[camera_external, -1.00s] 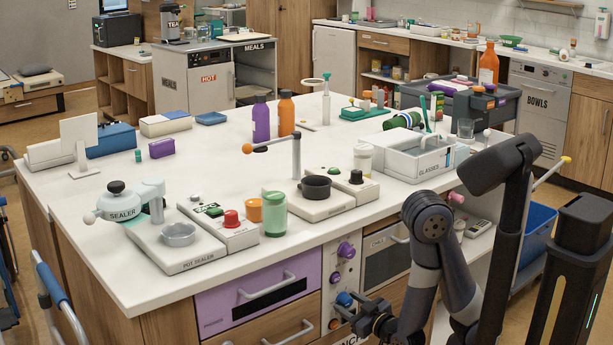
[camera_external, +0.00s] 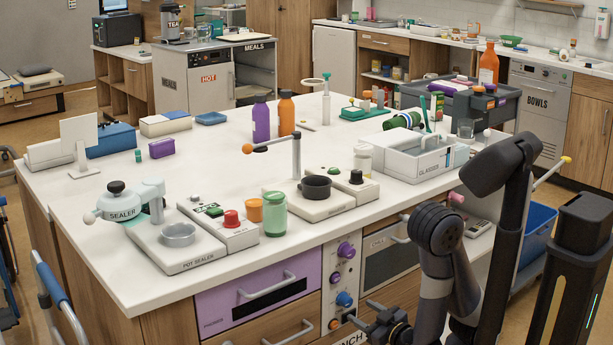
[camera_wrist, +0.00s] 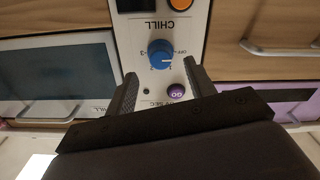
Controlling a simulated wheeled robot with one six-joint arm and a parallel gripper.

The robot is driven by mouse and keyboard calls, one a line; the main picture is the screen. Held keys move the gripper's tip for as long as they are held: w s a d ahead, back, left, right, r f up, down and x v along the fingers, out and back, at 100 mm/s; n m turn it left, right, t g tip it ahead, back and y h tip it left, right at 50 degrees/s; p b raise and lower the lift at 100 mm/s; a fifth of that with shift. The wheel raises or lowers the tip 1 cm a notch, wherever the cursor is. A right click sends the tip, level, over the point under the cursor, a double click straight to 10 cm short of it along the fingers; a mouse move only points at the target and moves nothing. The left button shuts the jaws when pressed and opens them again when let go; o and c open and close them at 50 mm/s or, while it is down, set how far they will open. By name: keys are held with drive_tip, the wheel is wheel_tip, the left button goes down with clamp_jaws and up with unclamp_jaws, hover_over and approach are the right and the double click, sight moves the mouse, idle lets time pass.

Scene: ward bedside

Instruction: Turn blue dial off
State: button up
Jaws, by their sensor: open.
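The blue dial (camera_external: 344,299) is on the white control panel (camera_external: 338,274) at the front of the counter, below a purple knob. In the wrist view the blue dial (camera_wrist: 160,52) sits below the upside-down word CHILL, with OFF printed at its right. A pale line on its face points rightward, towards the OFF side; I cannot tell whether it lines up exactly. My gripper (camera_external: 362,312) is open and empty, in front of the panel and right of the dial. In the wrist view the fingers of my gripper (camera_wrist: 160,70) are spread either side below the dial, apart from it.
A small purple GO button (camera_wrist: 176,91) is between the fingers in the wrist view. The purple knob (camera_external: 346,250) is above the dial. A purple drawer (camera_external: 258,298) with a bar handle is at left and an oven-like door (camera_external: 388,255) at right.

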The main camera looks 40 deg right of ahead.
sight(349, 304)
drive_tip(key=shift+s+p, duration=0.35)
drive_tip(key=shift+s, duration=2.25)
drive_tip(key=shift+w, duration=0.1)
drive_tip(key=shift+w+b, duration=0.6)
drive_tip(key=shift+w, duration=4.35)
